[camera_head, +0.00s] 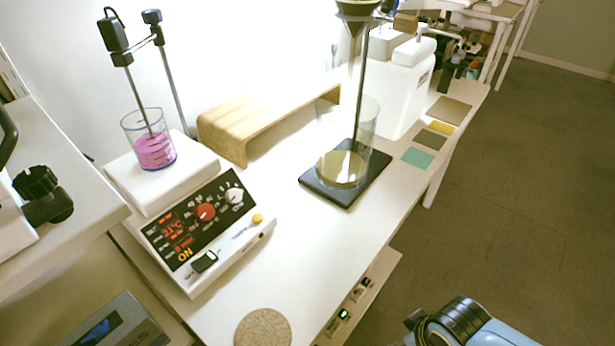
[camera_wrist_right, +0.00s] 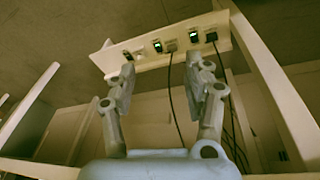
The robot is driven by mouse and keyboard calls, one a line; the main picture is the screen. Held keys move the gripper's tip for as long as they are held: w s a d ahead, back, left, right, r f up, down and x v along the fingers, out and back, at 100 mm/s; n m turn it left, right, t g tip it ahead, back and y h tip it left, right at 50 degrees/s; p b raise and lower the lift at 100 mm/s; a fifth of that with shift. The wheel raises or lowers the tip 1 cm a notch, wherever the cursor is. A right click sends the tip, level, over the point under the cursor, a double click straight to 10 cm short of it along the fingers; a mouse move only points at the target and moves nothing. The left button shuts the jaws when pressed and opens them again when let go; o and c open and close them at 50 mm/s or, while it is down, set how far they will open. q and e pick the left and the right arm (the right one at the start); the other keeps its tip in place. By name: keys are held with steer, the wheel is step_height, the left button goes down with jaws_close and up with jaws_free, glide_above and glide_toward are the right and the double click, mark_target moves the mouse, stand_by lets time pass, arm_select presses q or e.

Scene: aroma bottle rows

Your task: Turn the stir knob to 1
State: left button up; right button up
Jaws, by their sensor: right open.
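A white hotplate stirrer (camera_head: 205,228) stands on the left part of the white bench, with a black panel, lit red digits and an "ON" mark. Its panel carries a red knob (camera_head: 205,212) and, to the right of that, a white knob (camera_head: 235,195); the small labels are too small to read. A beaker of pink liquid (camera_head: 155,150) sits on its white top plate, with a probe dipping in. My right gripper (camera_wrist_right: 168,78) is open and empty in the right wrist view, facing a socket strip below the bench. In the head view only part of my right arm shows, at the bottom right, away from the stirrer. My left gripper is not in view.
A cork mat (camera_head: 263,328) lies at the bench's front. A wooden riser (camera_head: 225,120) and a stand on a black base (camera_head: 345,180) with a glass vessel are behind. The socket strip (camera_wrist_right: 165,45) has hanging cables. Bench between stirrer and stand is clear.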

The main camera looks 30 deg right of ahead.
steer(key=w+a+r+t+y+p, duration=0.15)
steer(key=w+r, duration=0.25)
steer(key=r, duration=0.5)
steer(key=w+a+r+n+p, duration=0.1)
steer(key=w+a+r+p, duration=0.2)
steer(key=r, duration=0.7)
steer(key=w+a+r+t+p, duration=0.1)
steer(key=w+a+r, duration=0.1)
steer(key=w+r, duration=0.5)
steer(key=n+t+y+b, duration=0.2)
steer(key=n+t+y, duration=0.1)
steer(key=t, duration=0.1)
glide_toward(236, 196)
steer(key=x, duration=0.9)
steer(key=shift+g, duration=0.25)
jaws_close()
